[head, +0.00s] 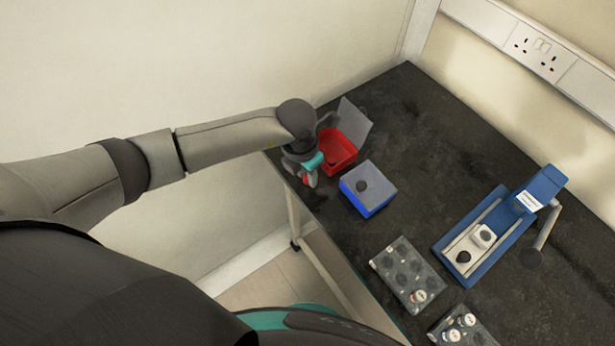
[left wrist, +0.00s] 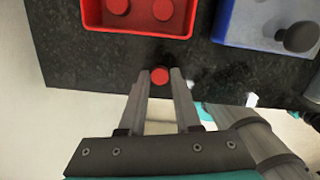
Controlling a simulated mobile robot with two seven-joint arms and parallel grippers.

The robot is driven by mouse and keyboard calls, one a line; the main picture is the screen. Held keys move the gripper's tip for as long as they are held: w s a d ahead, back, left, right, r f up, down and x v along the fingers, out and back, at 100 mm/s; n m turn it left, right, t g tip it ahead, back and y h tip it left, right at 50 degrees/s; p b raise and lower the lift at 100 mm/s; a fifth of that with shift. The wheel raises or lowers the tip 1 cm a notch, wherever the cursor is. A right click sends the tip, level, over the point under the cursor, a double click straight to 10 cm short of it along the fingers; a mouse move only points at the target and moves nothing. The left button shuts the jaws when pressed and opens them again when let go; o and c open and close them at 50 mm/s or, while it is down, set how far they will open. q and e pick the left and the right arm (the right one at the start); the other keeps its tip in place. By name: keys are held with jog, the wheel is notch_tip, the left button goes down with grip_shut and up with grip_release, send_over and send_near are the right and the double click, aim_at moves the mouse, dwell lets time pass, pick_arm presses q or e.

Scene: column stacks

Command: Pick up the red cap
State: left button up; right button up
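A small round red cap (left wrist: 159,76) sits between the fingertips of my left gripper (left wrist: 160,80) in the left wrist view, with a finger against each side. The gripper looks shut on it, near the table edge. In the head view my left gripper (head: 308,172) hangs at the table's left edge, beside the red box, with a bit of red showing at its tip. The red box (head: 345,160) is open, its grey lid (head: 354,122) raised; two round red pieces show inside it in the left wrist view. My right gripper is not in view.
A blue box (head: 375,206) with a dark knob-like piece on top stands right of the red box. A clear rack (head: 385,262) with vials and a second rack (head: 478,338) are nearer. A blue device (head: 440,250) with a lever stands at right. The far tabletop is clear.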

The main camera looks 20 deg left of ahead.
pick_arm(q)
grip_shut()
dwell(0.3)
